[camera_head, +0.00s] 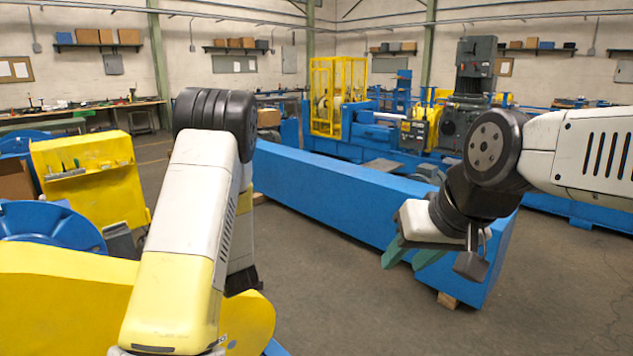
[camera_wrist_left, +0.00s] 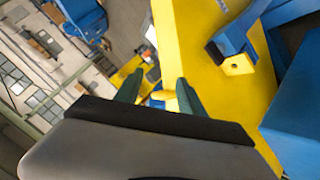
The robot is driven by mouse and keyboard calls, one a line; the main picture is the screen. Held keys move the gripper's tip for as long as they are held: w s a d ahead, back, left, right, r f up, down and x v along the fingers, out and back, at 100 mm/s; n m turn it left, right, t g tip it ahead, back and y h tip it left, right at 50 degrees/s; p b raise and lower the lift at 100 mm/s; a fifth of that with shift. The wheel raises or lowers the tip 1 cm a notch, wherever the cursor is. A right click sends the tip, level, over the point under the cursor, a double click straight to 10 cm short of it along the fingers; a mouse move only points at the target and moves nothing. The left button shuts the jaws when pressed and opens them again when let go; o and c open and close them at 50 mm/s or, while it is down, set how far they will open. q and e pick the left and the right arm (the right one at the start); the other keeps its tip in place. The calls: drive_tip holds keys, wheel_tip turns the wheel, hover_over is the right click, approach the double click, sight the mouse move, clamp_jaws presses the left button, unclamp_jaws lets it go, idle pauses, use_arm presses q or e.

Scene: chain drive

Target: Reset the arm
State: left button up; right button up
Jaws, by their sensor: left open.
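My left arm (camera_head: 190,230) reaches down at the left of the head view, over the yellow machinery. Its gripper does not show there. In the left wrist view my left gripper (camera_wrist_left: 158,90) has its two green fingers apart, with no object clearly held. Yellow and blue parts show behind and beside the fingers. My right gripper (camera_head: 410,257) is at the right of the head view, green fingers pointing down and left. They stand apart with nothing between them, in front of the long blue beam.
The long blue beam (camera_head: 335,195) lies on wooden blocks across the middle. Yellow machinery (camera_head: 60,295) and a blue round part (camera_head: 50,225) stand at the left. A yellow panel (camera_wrist_left: 215,65) fills much of the wrist view. Grey floor (camera_head: 370,310) is clear at the front.

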use_arm(q)
drive_tip(key=s+d+r+m+h, duration=0.4)
drive_tip(key=d+r, duration=0.3)
drive_tip(key=r, duration=0.2)
drive_tip(key=s+d+r+m+h, duration=0.35)
drive_tip(key=d+r, duration=0.25)
drive_tip(key=r, duration=0.3)
drive_tip(key=s+r+m+g, duration=0.1)
drive_tip(key=s+r+m, duration=0.3)
drive_tip(key=s, duration=0.6)
drive_tip(key=s+d+r+m+g+h, duration=0.1)
drive_tip(key=s+r+m, duration=0.3)
drive_tip(key=s, duration=0.7)
drive_tip(key=shift+s+d+r+g, duration=0.25)
drive_tip(key=shift+r+g, duration=0.2)
drive_tip(key=shift+g, duration=0.05)
drive_tip(key=shift+h, duration=0.25)
